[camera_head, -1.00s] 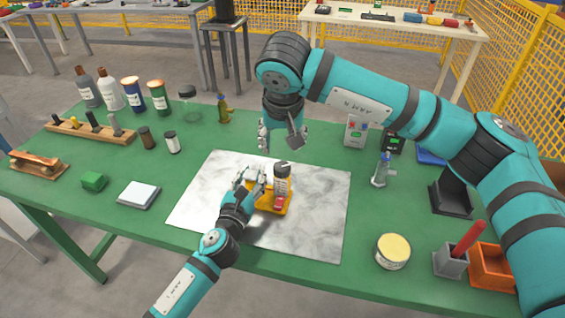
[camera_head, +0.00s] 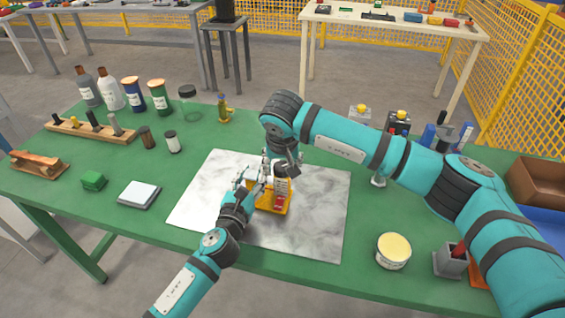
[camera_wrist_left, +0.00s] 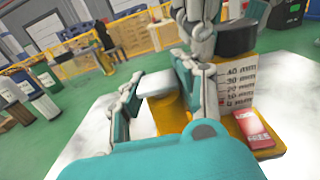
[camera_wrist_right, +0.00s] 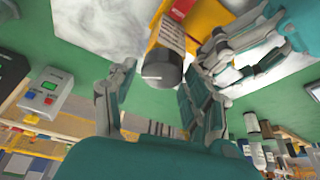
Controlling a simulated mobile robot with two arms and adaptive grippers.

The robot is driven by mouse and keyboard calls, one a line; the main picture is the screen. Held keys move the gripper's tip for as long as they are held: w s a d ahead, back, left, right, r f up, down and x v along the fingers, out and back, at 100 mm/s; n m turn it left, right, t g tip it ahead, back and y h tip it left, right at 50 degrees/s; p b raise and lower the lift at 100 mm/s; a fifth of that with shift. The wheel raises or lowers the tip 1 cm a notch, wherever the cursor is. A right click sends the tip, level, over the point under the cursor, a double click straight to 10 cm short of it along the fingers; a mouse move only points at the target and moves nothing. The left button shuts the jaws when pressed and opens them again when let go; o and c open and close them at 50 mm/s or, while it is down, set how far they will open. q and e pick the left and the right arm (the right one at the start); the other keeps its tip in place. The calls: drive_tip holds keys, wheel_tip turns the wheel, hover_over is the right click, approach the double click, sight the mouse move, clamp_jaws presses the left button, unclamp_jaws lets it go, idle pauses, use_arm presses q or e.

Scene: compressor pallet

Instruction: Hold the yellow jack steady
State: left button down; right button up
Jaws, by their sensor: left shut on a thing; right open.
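The yellow jack (camera_head: 266,207) stands on the marble slab (camera_head: 318,212), with a white scale marked in mm and a red block (camera_wrist_left: 254,128) at its base. My left gripper (camera_head: 250,184) is shut on the jack from the left; in the left wrist view (camera_wrist_left: 160,92) its fingers lie around a yellow part. A dark cylindrical top (camera_wrist_right: 162,70) of the jack shows in the right wrist view. My right gripper (camera_wrist_right: 155,98) is open, with its fingers on either side of this dark top. In the head view the right gripper partly hides the jack's top.
A tin with a cream lid (camera_head: 393,250) stands at the front right. Bottles, a wooden peg rack (camera_head: 90,133), a green block (camera_head: 94,180) and a small scale (camera_head: 139,194) are on the left. The slab's left part is clear.

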drive_tip(key=shift+c, duration=0.4)
drive_tip(key=c, duration=0.8)
drive_tip(key=shift+d, duration=0.1)
idle(0.7)
drive_tip(key=o, duration=0.9)
drive_tip(key=shift+r, duration=0.1)
drive_tip(key=v, duration=1.2)
